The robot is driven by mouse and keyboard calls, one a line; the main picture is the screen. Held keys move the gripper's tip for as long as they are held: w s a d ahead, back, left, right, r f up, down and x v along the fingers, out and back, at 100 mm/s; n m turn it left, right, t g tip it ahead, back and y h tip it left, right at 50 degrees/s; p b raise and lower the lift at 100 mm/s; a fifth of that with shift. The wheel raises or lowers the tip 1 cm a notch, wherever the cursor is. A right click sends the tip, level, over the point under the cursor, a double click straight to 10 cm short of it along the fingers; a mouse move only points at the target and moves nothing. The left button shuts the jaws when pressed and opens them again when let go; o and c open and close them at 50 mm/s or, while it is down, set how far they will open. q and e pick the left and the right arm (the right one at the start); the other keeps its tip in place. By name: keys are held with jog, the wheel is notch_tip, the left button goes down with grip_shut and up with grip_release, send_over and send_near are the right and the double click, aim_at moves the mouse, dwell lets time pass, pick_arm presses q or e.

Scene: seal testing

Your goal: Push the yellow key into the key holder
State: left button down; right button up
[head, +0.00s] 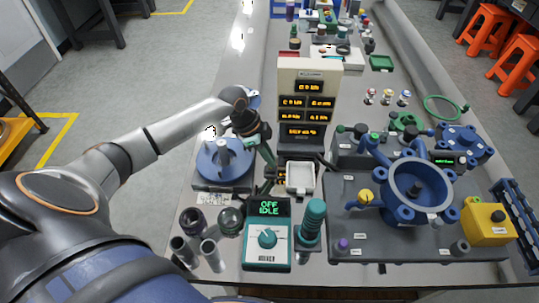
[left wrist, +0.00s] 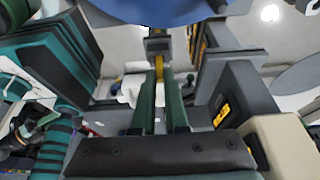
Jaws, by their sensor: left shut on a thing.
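My left gripper (head: 270,172) reaches down beside the display tower, left of a small white tray. In the left wrist view its two green fingers (left wrist: 161,100) are shut on the narrow yellow key (left wrist: 159,65). The key's far end points at a small dark grey block (left wrist: 158,43), which may be the key holder. I cannot tell whether the key touches it or is inside it. In the head view the gripper and dark parts around it hide the key. My right gripper is not in view.
The display tower (head: 309,85) stands close to the gripper, with the white tray (head: 300,178) in front of it. A blue round device (head: 224,165) stands to the left. A teal control box (head: 266,236) reads OFF IDLE in front. A large blue valve rig (head: 417,190) fills the right.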

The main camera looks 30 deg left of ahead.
pick_arm(q)
jog(key=shift+f, duration=0.4)
dwell(0.3)
jog(key=shift+f, duration=0.1)
dwell(0.8)
jog(key=c, duration=0.9)
grip_release()
jog(key=shift+o, duration=0.2)
notch_tip(320, 180, up, 6)
jog(key=p, duration=0.6)
jog(key=shift+r+p, duration=0.25)
jog(key=shift+p, duration=0.15)
jog(key=shift+r+p, duration=0.8)
jog(key=shift+r, duration=0.55)
